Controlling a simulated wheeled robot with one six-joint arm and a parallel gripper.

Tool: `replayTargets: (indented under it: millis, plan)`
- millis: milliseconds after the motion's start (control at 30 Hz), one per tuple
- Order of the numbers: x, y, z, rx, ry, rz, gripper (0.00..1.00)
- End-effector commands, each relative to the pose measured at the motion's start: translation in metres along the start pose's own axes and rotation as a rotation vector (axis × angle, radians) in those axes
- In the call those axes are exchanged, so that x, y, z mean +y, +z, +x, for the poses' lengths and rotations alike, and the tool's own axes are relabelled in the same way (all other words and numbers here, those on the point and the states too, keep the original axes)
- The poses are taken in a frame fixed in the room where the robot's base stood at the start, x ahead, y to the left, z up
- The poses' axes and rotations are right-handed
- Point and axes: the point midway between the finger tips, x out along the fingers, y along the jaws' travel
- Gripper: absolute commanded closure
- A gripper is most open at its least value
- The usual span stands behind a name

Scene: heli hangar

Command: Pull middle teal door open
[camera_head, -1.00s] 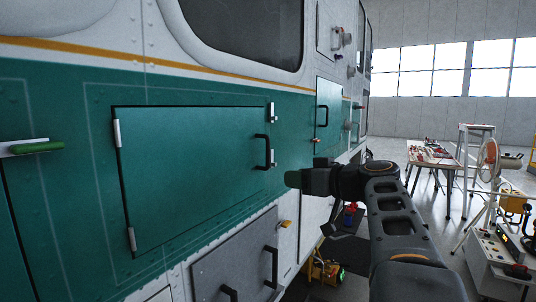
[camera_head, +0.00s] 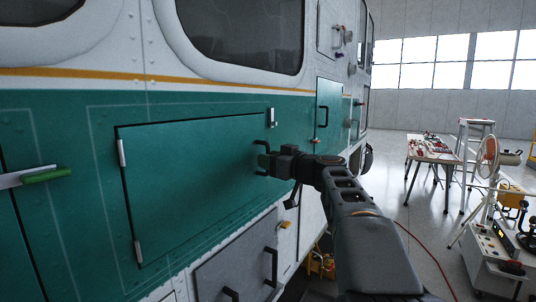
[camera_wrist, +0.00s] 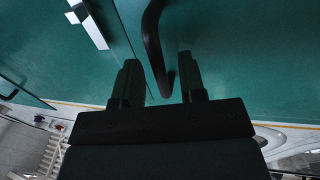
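The middle teal door (camera_head: 195,180) is a wide panel in the green side of the helicopter and looks closed in its frame. Its hinges are on the left edge. My gripper (camera_head: 264,163) is at the door's right edge, over its black handle (camera_head: 262,146), and hides most of it in the head view. In the wrist view the handle (camera_wrist: 150,35) runs down between my two open fingers (camera_wrist: 160,64). The fingers stand apart on either side of the bar. I cannot tell if either touches it.
A silver latch (camera_head: 271,117) sits above the handle. A smaller teal door (camera_head: 328,115) is farther right, and a green-handled lever (camera_head: 45,174) is at the left. A grey panel (camera_head: 235,268) is below. A fan (camera_head: 487,158) and a table (camera_head: 436,151) stand on the right.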

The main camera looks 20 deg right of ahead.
Motion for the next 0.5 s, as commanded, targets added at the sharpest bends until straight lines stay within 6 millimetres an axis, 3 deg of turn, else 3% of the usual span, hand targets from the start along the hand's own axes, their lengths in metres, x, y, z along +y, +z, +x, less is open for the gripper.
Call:
replayTargets:
  millis: [200, 500]
  plan:
    - [-0.0005, -0.0003, 0.0109, 0.000, -0.001, 0.000, 0.62]
    - [-0.0004, 0.0002, 0.0115, 0.000, 0.000, -0.001, 0.63]
